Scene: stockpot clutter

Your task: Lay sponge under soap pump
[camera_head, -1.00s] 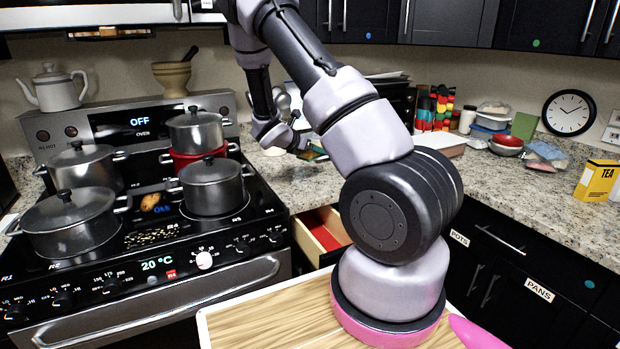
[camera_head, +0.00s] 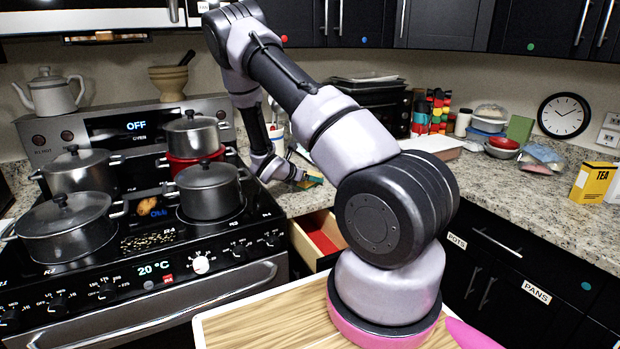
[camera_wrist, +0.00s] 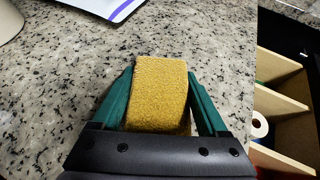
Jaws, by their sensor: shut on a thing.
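In the wrist view a yellow, rough-textured sponge (camera_wrist: 158,92) sits between the two green fingers of my gripper (camera_wrist: 160,95). My gripper is shut on it and holds it above the speckled granite counter (camera_wrist: 60,95); whether the sponge touches the counter I cannot tell. In the head view my gripper (camera_head: 312,181) is small, over the counter just right of the stove, and my arm partly covers that area. I cannot make out a soap pump in either view.
An open drawer (camera_head: 318,238) lies below the counter edge; its wooden dividers (camera_wrist: 282,100) show at right in the wrist view. A pale rounded object (camera_wrist: 8,22) is at upper left. Lidded pots (camera_head: 210,190) stand on the stove.

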